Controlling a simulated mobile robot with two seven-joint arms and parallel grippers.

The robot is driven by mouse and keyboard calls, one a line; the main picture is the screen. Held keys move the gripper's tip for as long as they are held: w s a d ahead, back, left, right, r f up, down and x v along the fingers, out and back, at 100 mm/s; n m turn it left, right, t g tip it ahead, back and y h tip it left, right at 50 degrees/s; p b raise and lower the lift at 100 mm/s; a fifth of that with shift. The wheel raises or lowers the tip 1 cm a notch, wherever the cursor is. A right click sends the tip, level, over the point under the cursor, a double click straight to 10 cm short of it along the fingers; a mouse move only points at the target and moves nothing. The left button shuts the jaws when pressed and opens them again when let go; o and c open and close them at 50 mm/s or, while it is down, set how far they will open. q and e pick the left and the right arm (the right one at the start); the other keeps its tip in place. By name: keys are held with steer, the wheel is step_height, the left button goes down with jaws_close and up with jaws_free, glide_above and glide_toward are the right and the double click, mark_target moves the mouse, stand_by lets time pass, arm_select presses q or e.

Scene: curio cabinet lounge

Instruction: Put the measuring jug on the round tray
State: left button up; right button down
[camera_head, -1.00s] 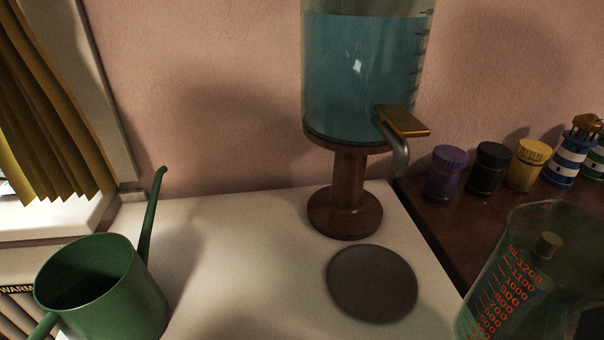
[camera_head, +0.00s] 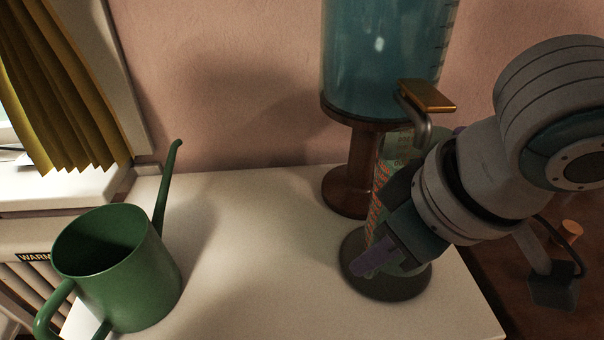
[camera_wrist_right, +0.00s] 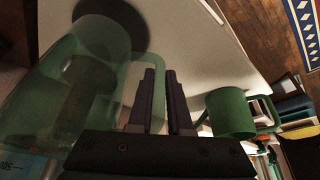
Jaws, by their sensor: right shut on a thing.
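The measuring jug (camera_head: 379,200) is clear and greenish with a red scale. It is partly hidden behind my right gripper (camera_head: 382,258), which is shut on its handle. In the right wrist view the jug (camera_wrist_right: 60,95) is at the left, and the purple fingers (camera_wrist_right: 163,100) are at its green handle. A dark, flat round disc (camera_head: 407,287), the only tray-like round thing in view, lies on the white top below the jug and gripper. It also shows in the wrist view (camera_wrist_right: 108,14). I cannot tell whether the jug touches it. My left gripper is not in view.
A dispenser of blue liquid (camera_head: 375,55) stands on a brown pedestal (camera_head: 345,190), its tap (camera_head: 427,97) close over the jug. A green watering can (camera_head: 130,270) stands at the left of the white top (camera_head: 240,240). The middle of that top is clear.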

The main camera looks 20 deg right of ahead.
steer(key=x, duration=0.3)
steer(key=shift+f+b, duration=0.35)
steer(key=shift+b, duration=0.05)
steer(key=c, duration=0.8)
jaws_free()
steer(key=shift+f, duration=0.1)
steer(key=shift+c, duration=0.2)
steer(key=p+v, duration=0.3)
steer(key=v, duration=0.8)
steer(key=s+a+y, duration=0.2)
steer(key=a, duration=0.4)
steer(key=s+d+f+m+h, duration=0.2)
steer(key=s+d+f+h, duration=0.1)
steer(key=s+d, duration=0.4)
steer(key=shift+s+d+f+g, duration=0.3)
steer(key=shift+s+d+f, duration=0.05)
steer(key=shift+s, duration=0.2)
